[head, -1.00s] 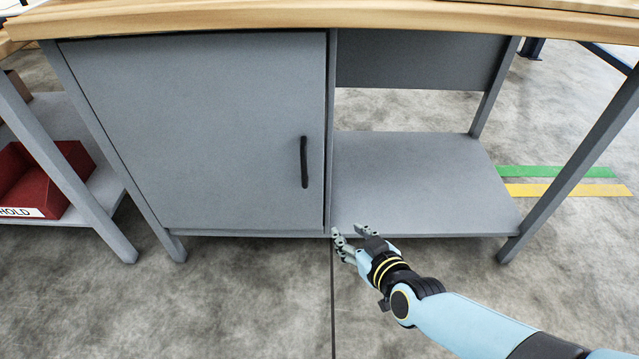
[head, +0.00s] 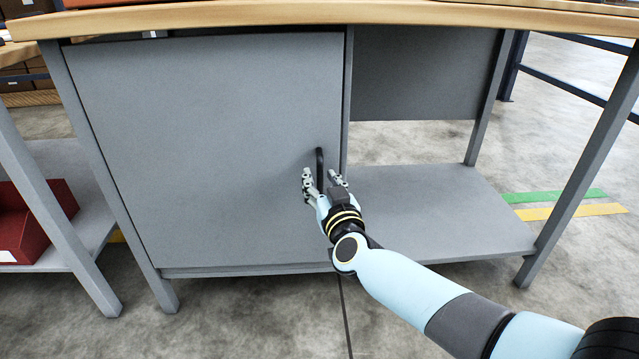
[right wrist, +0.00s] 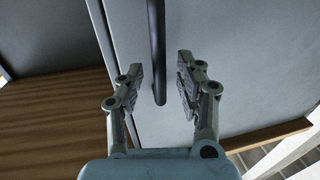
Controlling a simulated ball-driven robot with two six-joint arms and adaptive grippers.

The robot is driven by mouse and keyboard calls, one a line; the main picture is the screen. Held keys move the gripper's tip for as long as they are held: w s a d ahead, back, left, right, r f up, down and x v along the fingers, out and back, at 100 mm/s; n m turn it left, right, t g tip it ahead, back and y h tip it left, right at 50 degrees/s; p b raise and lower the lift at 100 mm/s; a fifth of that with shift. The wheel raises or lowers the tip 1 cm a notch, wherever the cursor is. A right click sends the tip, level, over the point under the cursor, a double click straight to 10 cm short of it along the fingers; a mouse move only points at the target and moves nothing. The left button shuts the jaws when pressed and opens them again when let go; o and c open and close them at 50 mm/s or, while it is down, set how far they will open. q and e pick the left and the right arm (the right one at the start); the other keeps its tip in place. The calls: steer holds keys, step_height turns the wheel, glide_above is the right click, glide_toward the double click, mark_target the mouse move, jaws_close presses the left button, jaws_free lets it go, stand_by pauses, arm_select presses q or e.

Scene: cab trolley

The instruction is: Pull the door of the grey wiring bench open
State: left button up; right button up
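The grey door (head: 200,140) of the wiring bench is shut, flush with its frame. Its black vertical handle (head: 320,168) is near the door's right edge. My right gripper (head: 322,179) is in front of the handle's lower part, fingers spread and open. In the right wrist view the handle (right wrist: 157,50) comes down between the two open fingers (right wrist: 160,85), with gaps on both sides. The fingers look apart from it, and how far they reach past it in depth is unclear. My left gripper is not in view.
The bench's wooden top (head: 300,15) overhangs the door. An open lower shelf (head: 430,210) is right of the door. A grey rack with a red bin (head: 35,225) stands close at the left. The floor in front of the door is mostly clear.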

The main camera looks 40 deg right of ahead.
steer(key=shift+w+d, duration=0.25)
steer(key=shift+w, duration=0.45)
jaws_close()
